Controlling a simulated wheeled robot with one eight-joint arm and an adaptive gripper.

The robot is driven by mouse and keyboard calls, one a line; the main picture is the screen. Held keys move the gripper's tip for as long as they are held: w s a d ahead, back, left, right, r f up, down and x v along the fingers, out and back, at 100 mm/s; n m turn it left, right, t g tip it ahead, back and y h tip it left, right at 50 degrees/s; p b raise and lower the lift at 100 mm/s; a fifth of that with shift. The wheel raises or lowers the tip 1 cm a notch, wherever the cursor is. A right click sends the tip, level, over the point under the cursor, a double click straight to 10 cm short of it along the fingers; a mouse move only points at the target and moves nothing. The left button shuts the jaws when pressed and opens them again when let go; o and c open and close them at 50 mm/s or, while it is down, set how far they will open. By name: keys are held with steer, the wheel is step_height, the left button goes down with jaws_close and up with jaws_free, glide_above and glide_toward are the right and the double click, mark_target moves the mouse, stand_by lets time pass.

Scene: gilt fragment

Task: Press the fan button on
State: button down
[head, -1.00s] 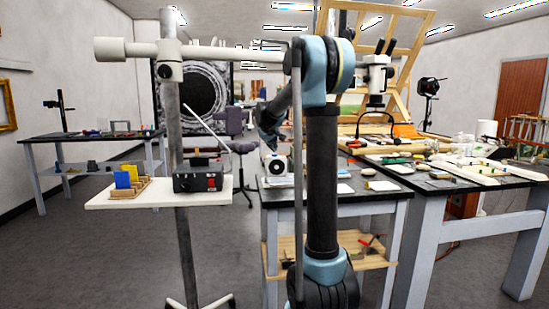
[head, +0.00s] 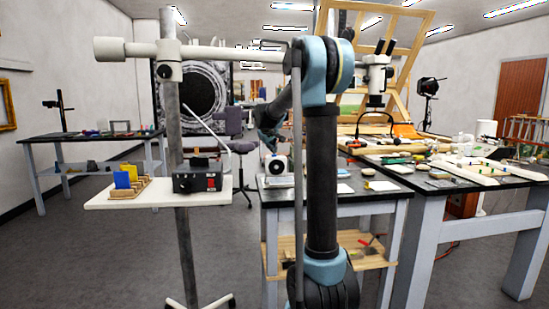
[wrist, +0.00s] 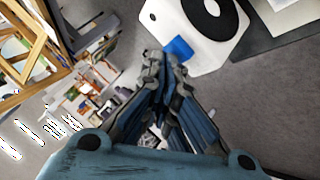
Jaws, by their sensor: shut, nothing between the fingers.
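The fan appears to be a white box-shaped unit with a round dark opening (head: 276,167), at the left end of the dark middle table. In the wrist view a white unit (wrist: 175,17) with a black ring fills the top middle. A blue square patch (wrist: 180,48) on its near edge looks like the button. My gripper (wrist: 164,60) is shut and empty, its fingertips just beside the blue patch in that picture. I cannot tell whether they touch it. In the head view my gripper (head: 270,145) hangs just above the fan.
A white shelf (head: 140,200) on a stand at the left holds a black control box (head: 198,180) with a red switch and a wooden rack with blue and yellow plates. The dark middle table (head: 330,193) lies under the fan. A cluttered workbench stands at the right.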

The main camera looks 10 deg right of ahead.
stand_by(0.8)
steer(key=shift+r, duration=0.45)
steer(key=shift+r, duration=0.15)
steer(key=shift+r, duration=2.9)
steer(key=s+d+f+m+g, duration=0.1)
steer(key=s+f, duration=0.3)
steer(key=s, duration=0.6)
steer(key=s+d+f+m+g, duration=0.1)
steer(key=s+f, duration=0.2)
steer(key=s, duration=0.7)
steer(key=s+d+f+m+g, duration=0.15)
steer(key=s+f, duration=0.25)
steer(key=s, duration=0.6)
steer(key=s+a+f+m+g+y, duration=0.1)
steer(key=s+f, duration=0.9)
steer(key=s, duration=0.3)
steer(key=s+a+f+g+y, duration=0.1)
steer(key=s+f+g, duration=0.1)
steer(key=s+f, duration=0.8)
steer(key=s, duration=0.3)
steer(key=shift+s+f+m+y, duration=0.15)
steer(key=shift+s+m+y, duration=0.2)
steer(key=shift+s+y, duration=0.05)
